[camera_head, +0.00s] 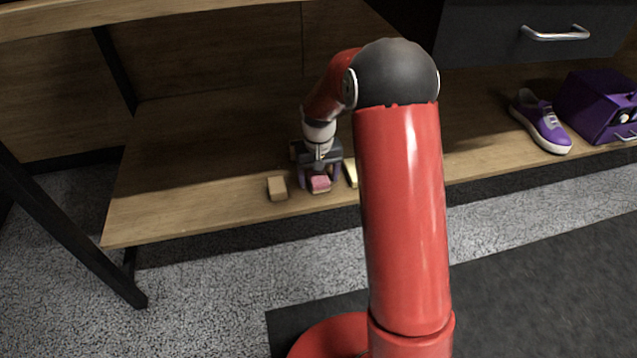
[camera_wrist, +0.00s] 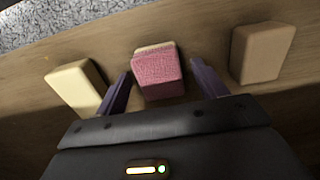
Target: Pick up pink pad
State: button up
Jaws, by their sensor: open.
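The pink pad (camera_head: 320,183) lies on the wooden shelf near its front edge. In the wrist view the pink pad (camera_wrist: 158,73) has a pink textured face and a pale strip along its far edge. My gripper (camera_head: 320,180) is low over the shelf at the pad. In the wrist view my gripper (camera_wrist: 160,85) is open, with one purple finger on each side of the pad. A gap shows between the pad and each finger.
A tan block (camera_head: 277,188) lies left of the pad; it also shows in the wrist view (camera_wrist: 261,52). A pale yellow block (camera_head: 351,173) lies on the other side, also in the wrist view (camera_wrist: 76,87). A purple sneaker (camera_head: 541,122) and purple box (camera_head: 598,105) stand at the shelf's right.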

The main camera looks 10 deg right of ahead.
aim_at(318, 176)
jog(key=shift+f, duration=0.3)
jog(key=shift+r, duration=0.1)
jog(key=c, duration=1.1)
notch_tip(318, 176, up, 10)
jog(key=shift+r+p, duration=0.1)
jog(key=shift+p, duration=1.05)
jog(key=shift+c, duration=0.2)
